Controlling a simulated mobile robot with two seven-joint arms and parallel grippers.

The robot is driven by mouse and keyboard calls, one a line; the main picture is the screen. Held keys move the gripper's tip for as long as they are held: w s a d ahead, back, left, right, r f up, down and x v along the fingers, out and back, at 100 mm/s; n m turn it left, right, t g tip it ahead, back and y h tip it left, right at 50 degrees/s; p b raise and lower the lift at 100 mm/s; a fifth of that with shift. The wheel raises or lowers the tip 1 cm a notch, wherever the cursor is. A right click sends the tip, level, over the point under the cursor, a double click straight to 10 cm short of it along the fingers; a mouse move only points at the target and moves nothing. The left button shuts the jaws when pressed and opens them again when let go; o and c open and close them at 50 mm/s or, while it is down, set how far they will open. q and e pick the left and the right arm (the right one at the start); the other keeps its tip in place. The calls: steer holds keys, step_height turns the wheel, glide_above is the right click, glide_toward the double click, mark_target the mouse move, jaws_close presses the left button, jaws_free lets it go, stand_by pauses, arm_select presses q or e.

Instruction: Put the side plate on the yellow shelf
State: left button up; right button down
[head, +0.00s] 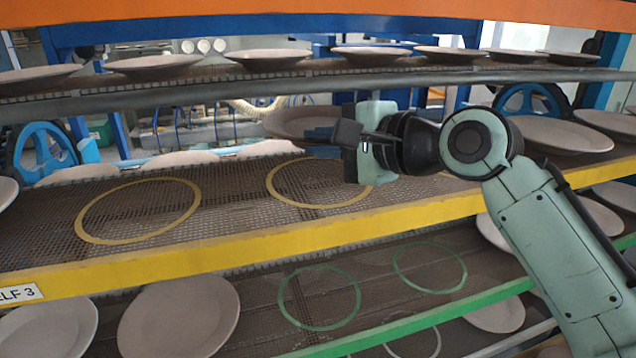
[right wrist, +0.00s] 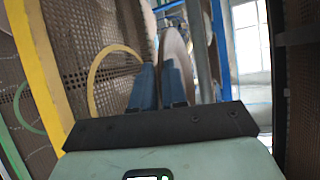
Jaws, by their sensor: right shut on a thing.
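The side plate (head: 290,122) is a greyish-brown plate held above the yellow-edged shelf (head: 250,245), over its back part. My right gripper (head: 338,133) is shut on the plate's right rim in the head view. In the right wrist view the plate (right wrist: 176,55) shows edge-on between the two blue fingers (right wrist: 160,88). The shelf has a wire-mesh deck with two yellow rings, a left ring (head: 137,240) and a right ring (head: 285,199). The plate is above and behind the right ring, and my gripper and wrist hide part of that ring's right side. My left gripper is not in view.
Several plates stand on the upper shelf (head: 300,88) close above my gripper. More plates (head: 555,134) lie on the right of the yellow shelf, and several lie along its back edge. The shelf below has a green edge (head: 420,315) and green rings. Both yellow rings are empty.

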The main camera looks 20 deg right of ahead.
mark_target(322, 208)
step_height(322, 208, down, 2)
steer(key=shift+s+d+f, duration=0.1)
steer(key=shift+f, duration=1)
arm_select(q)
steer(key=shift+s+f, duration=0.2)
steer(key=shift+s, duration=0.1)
arm_select(e)
steer(key=shift+f, duration=1.45)
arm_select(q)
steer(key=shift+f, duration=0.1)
arm_select(e)
steer(key=shift+w+f, duration=0.1)
steer(key=shift+w, duration=0.1)
steer(key=c, duration=1.5)
jaws_free()
steer(key=shift+f, duration=0.15)
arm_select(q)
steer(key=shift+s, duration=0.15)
arm_select(e)
steer(key=shift+o, duration=0.4)
steer(key=shift+s, duration=0.1)
